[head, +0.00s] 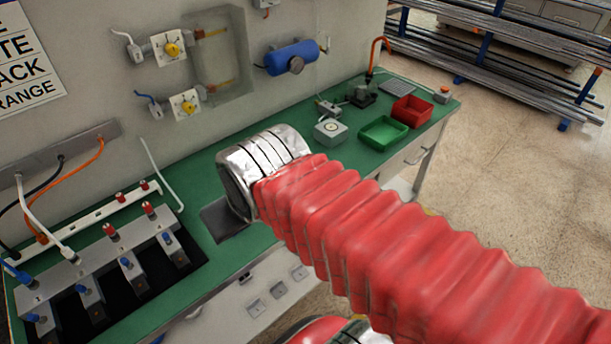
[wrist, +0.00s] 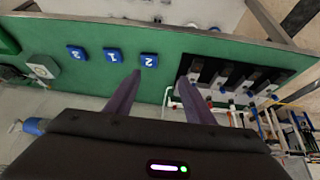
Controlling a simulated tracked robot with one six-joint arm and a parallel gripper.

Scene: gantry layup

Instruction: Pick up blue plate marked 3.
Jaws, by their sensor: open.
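In the wrist view three small blue plates lie in a row on the green bench top, with white marks that appear upside down. The blue plate marked 3 (wrist: 77,53) is the leftmost. The blue plate marked 1 (wrist: 112,55) is in the middle, and the blue plate marked 2 (wrist: 148,59) is nearest my fingers. My gripper (wrist: 158,77) is open and empty, its two purple fingers wide apart over the bench, to the right of plate 3. In the head view the plates do not show; my red-sleeved arm covers part of the bench.
A fixture with several grey blocks (wrist: 228,80) stands right of my fingers. A grey box with a round dial (wrist: 42,66) is left of the plates. A green tray (head: 384,133) and a red bin (head: 412,109) stand at the bench's far end. The wall carries valves and a blue cylinder (head: 292,57).

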